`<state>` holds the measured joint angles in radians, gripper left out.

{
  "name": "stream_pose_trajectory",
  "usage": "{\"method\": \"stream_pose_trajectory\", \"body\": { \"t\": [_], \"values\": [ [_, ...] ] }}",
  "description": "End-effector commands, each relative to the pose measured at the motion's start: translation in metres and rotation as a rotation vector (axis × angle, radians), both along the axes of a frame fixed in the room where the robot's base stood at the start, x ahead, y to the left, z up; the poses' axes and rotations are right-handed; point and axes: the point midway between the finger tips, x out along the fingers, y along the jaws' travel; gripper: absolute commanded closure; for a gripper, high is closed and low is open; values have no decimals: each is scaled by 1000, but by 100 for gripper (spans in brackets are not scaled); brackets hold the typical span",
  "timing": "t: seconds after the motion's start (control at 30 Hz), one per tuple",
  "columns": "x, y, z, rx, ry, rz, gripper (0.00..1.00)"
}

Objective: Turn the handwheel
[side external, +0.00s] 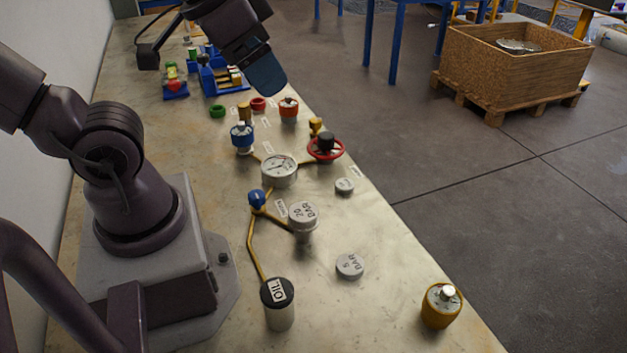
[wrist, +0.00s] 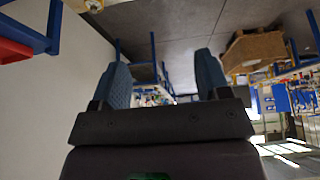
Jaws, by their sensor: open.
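The red handwheel (side external: 325,149) with a dark hub sits near the right edge of the bench in the side external view, at the end of a yellow pipe. My gripper (side external: 268,76) is high over the far part of the bench, up and left of the handwheel in the picture and well apart from it. In the wrist view my gripper (wrist: 164,85) shows two blue fingers spread apart with nothing between them. The handwheel is not visible in the wrist view.
A 20 BAR vessel (side external: 303,216), an OIL vessel (side external: 278,303) and a yellow vessel (side external: 441,306) stand nearer.

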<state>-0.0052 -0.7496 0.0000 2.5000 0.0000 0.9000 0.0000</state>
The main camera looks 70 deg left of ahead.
Motion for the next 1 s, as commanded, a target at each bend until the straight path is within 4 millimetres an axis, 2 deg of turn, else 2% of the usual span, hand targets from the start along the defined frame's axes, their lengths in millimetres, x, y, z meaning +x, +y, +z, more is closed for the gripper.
{"method": "stream_pose_trajectory", "body": {
  "t": [0.17, 0.37, 0.57, 0.8, 0.9, 1.0],
  "values": [
    [10, 16, -20, -5, 115, 77, 31],
    [54, 55, -40, -39, 276, 226, 31],
    [103, 108, -72, -99, 394, 399, 31],
    [151, 185, -137, -181, 497, 620, 31],
    [166, 214, -165, -211, 516, 704, 31],
    [180, 236, -185, -233, 513, 772, 31]
  ]
}}
